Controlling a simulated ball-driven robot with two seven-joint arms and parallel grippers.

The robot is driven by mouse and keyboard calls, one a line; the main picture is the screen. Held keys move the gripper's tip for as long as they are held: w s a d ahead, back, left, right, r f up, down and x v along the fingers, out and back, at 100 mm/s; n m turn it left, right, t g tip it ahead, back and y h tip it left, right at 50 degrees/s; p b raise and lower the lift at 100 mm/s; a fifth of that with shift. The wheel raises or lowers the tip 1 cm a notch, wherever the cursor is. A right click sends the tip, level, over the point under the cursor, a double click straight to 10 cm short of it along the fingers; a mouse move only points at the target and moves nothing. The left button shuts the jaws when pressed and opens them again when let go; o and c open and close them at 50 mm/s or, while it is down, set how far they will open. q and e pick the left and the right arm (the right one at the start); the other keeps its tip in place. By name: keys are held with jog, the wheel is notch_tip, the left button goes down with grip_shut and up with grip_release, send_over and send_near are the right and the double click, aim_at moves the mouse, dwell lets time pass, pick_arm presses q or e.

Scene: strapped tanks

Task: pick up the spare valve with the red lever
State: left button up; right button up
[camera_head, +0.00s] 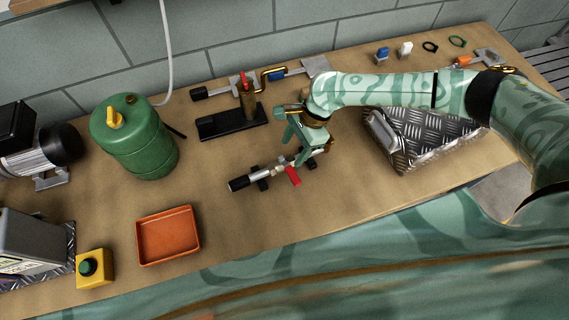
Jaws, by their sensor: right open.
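The spare valve (262,178) lies on the bench at the middle, a metal pipe piece with a black end at its left. Its red lever (292,176) sticks out toward the front of the bench. My right gripper (304,158) is open and hangs over the right part of the valve, close to the lever. The gripper partly hides the valve's right end. I cannot tell whether the fingers touch it. My left gripper is not in view.
A black stand (232,122) with a brass part is behind the valve. A green tank (135,140) stands left, an orange tray (168,236) front left, a yellow button box (94,268) beside it. A silver tread-plate box (420,140) is right, below my arm. Bench between tray and valve is clear.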

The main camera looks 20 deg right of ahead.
aim_at(287, 159)
jog(key=x, duration=0.1)
jog(key=b+x, duration=0.1)
jog(key=x, duration=0.1)
jog(key=b+x, duration=0.1)
jog(key=x, duration=0.1)
jog(key=shift+s+a+f, duration=0.15)
jog(key=shift+s+a, duration=0.05)
jog(key=shift+s, duration=0.15)
grip_shut()
jog(key=shift+r, duration=0.2)
